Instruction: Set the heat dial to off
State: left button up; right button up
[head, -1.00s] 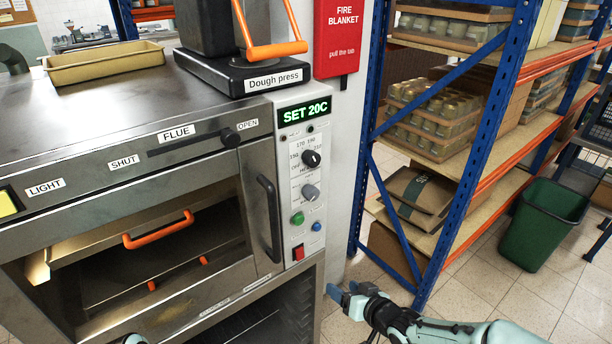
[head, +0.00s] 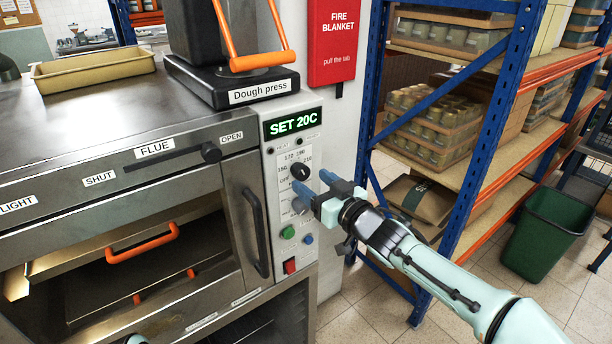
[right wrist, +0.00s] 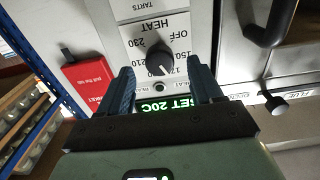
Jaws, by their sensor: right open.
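The heat dial (head: 300,171) is a black knob on the oven's pale control panel, under the green display (head: 293,123) reading SET 20C. My right gripper (head: 313,182) is open in front of the panel, its blue fingers close to the dial. In the right wrist view the picture is upside down and the dial (right wrist: 158,60) lies ahead, between and beyond the open fingers (right wrist: 162,82). The OFF label (right wrist: 180,38) shows beside it. I see no finger clearly touching the dial, and I cannot read its exact setting.
Below the dial, my right fingers partly cover a grey knob (head: 299,205); green (head: 287,232), blue (head: 309,239) and red (head: 290,266) buttons sit lower. The oven door handle (head: 256,233) stands out left of the panel. A blue-posted rack (head: 497,130) stands to the right.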

aim_at(305, 176)
jog(key=shift+x, duration=1.85)
jog(key=shift+d, duration=0.1)
jog(key=c, duration=1.1)
jog(key=shift+o, duration=0.2)
